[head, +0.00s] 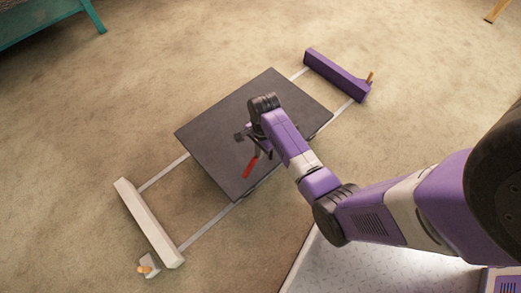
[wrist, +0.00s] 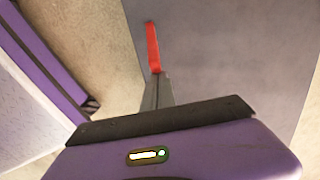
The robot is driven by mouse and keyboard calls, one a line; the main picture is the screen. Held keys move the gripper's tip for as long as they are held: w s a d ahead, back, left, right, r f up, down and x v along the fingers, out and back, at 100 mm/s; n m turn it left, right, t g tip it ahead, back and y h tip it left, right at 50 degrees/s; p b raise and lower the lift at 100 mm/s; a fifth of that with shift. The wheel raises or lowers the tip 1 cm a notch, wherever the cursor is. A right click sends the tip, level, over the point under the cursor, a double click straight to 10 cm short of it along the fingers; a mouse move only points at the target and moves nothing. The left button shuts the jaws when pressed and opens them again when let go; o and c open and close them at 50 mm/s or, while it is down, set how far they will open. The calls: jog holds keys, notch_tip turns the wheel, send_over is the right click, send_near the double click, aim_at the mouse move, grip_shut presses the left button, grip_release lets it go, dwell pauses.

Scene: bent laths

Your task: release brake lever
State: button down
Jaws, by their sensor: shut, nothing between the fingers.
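The red brake lever (head: 250,166) lies low along the near side of a dark square platform (head: 215,135). It also shows as a red bar in the wrist view (wrist: 152,45), angled across the dark surface. My gripper (head: 257,154) points down over the platform's near part, with its grey fingers closed together. In the wrist view the fingertips (wrist: 157,77) meet the near end of the red lever in the picture; I cannot tell whether they touch it. The lever's pivot is hidden.
Light rails (head: 205,228) join the platform to a white end beam (head: 148,222) at lower left and a purple end beam (head: 335,76) at upper right. Each beam has a small orange-tipped peg. Beige carpet is open around it; a teal table (head: 45,20) stands upper left.

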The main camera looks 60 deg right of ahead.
aim_at(247, 169)
jog(key=shift+a+r, duration=0.15)
jog(key=a+r+h+p, duration=0.1)
jog(key=p, duration=0.1)
jog(key=shift+w+p, duration=0.2)
jog(key=shift+p, duration=0.1)
jog(key=a+h+p, duration=0.1)
jog(key=w+a+g+h+p, duration=0.1)
jog(key=a+h, duration=0.1)
jog(key=a+r+h+p, duration=0.1)
jog(key=h, duration=0.1)
jog(key=shift+w+a+r+g, duration=0.1)
jog(key=shift+w+a+g, duration=0.2)
jog(key=shift+a, duration=0.1)
jog(key=w+a+f+b, duration=0.1)
jog(key=a, duration=0.6)
jog(key=shift+w+f+b, duration=0.35)
jog(key=shift+w, duration=0.05)
jog(key=shift+a, duration=0.1)
jog(key=shift+r, duration=0.1)
